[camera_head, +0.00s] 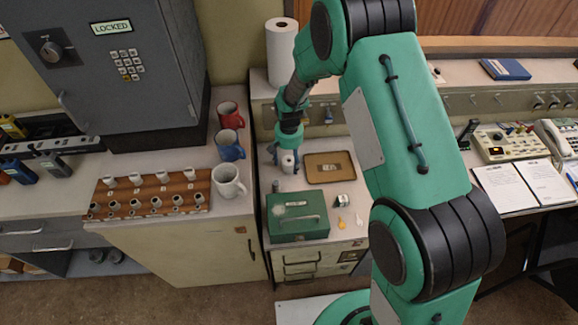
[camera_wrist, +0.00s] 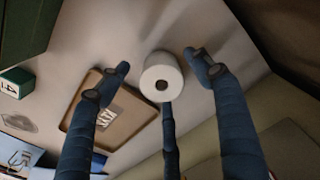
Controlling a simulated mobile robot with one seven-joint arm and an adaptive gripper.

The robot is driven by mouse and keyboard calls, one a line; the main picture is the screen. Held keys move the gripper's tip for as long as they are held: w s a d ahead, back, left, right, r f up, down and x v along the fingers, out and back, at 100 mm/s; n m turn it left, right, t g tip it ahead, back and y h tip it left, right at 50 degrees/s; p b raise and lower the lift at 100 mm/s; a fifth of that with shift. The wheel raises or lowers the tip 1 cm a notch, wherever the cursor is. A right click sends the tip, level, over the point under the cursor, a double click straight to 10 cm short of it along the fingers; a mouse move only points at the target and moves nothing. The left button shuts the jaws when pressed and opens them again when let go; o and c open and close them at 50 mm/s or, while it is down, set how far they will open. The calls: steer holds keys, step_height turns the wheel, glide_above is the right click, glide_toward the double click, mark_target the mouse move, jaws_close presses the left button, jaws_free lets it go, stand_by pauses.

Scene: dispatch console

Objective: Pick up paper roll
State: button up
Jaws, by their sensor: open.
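A small white paper roll (camera_head: 288,165) stands upright on the counter, left of a brown tray. In the wrist view I look down on the paper roll (camera_wrist: 150,86) and see its round end with a dark core hole. My gripper (camera_head: 288,150) is directly over the roll, pointing down. In the wrist view the blue-grey fingers of my gripper (camera_wrist: 155,76) are spread, one on each side of the roll, with a third finger below it in the picture. Gaps show between the roll and the two side fingers. My gripper partly hides the roll in the head view.
The brown tray (camera_head: 347,179) with a small card lies close on the right. A green cash box (camera_head: 297,226) stands in front. A taller white paper towel roll (camera_head: 281,58) stands behind. Mugs (camera_head: 229,180) and a wooden rack (camera_head: 148,211) are on the left cabinet.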

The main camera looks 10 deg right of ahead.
steer(key=shift+f, duration=1.35)
steer(key=c, duration=1.3)
